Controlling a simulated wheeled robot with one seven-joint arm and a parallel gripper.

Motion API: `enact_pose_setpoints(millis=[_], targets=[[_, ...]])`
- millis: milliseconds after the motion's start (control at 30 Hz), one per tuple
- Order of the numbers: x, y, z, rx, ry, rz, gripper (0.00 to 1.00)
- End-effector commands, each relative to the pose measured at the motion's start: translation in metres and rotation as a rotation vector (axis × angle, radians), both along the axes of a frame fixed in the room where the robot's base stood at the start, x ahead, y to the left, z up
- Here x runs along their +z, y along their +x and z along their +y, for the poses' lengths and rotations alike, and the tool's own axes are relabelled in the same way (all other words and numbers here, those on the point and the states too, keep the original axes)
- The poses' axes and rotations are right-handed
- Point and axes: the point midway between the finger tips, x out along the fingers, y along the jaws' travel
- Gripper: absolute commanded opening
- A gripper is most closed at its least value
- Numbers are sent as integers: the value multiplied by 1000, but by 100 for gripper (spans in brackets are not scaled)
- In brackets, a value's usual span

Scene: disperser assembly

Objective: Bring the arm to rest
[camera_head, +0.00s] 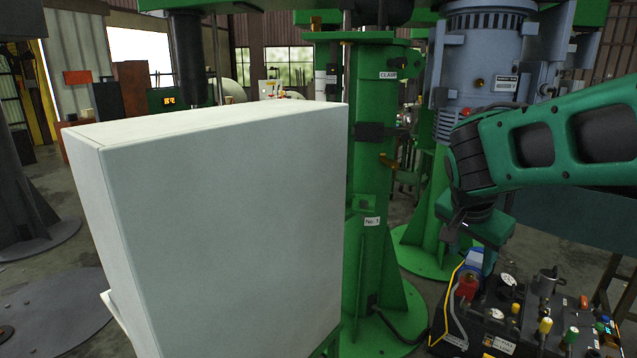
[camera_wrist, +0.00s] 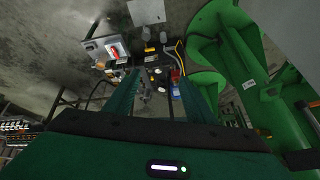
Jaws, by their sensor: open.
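My green arm reaches in from the right in the camera_head view, bent down at the wrist. My gripper (camera_wrist: 160,78) points down toward a dark panel (camera_head: 545,325) crowded with small fittings. In the camera_wrist view its two green fingers stand wide apart, with nothing held between them. The fittings show beyond the fingers. In the camera_head view the fingertips are hard to make out against the panel, and I cannot tell whether they touch anything.
A large white box (camera_head: 225,230) fills the left and centre foreground. A green column (camera_head: 370,210) stands just behind it. A grey-blue motor housing (camera_head: 485,70) is mounted behind my arm. A yellow cable (camera_head: 447,300) runs along the panel's left side.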

Motion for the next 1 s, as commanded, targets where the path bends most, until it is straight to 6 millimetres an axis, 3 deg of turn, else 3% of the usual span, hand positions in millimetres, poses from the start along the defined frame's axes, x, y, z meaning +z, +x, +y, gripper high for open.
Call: enact_pose_setpoints(millis=[100,233,400,533,700,1000], targets=[[-9,-50,-43,40,-26,117,50],[-20,-106,-77,103,-5,236,50],[-39,-181,-100,213,85,356,50],[-54,-226,-103,308,172,407,50],[-67,-259,-99,398,253,430,50],[-70,-267,-97,424,274,433,50]])
